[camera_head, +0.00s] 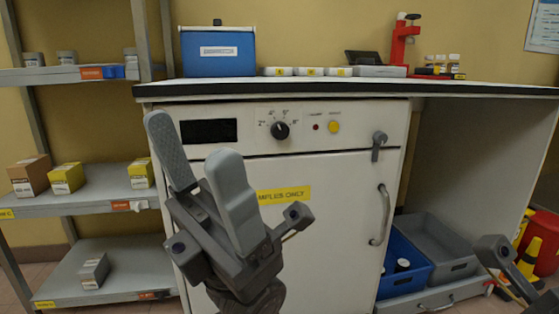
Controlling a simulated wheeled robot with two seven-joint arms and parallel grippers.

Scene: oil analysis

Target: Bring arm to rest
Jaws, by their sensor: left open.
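My left gripper (196,168) is raised in front of the white cabinet, left of the middle of the view. Its two grey fingers point up and stand apart with nothing between them. A small part of my right arm (500,255) shows at the lower right edge; its fingers are not clearly visible. The white cabinet (335,210) behind the left gripper has its door closed. It carries a black knob (281,130), a yellow button (334,127), and a yellow label partly hidden by the left gripper.
A shelf rack (95,205) with small boxes stands at the left. The worktop (350,88) holds a blue box (218,52), a red device (401,42) and small bottles. A blue bin (402,262) and a grey bin (440,245) sit low at the right.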

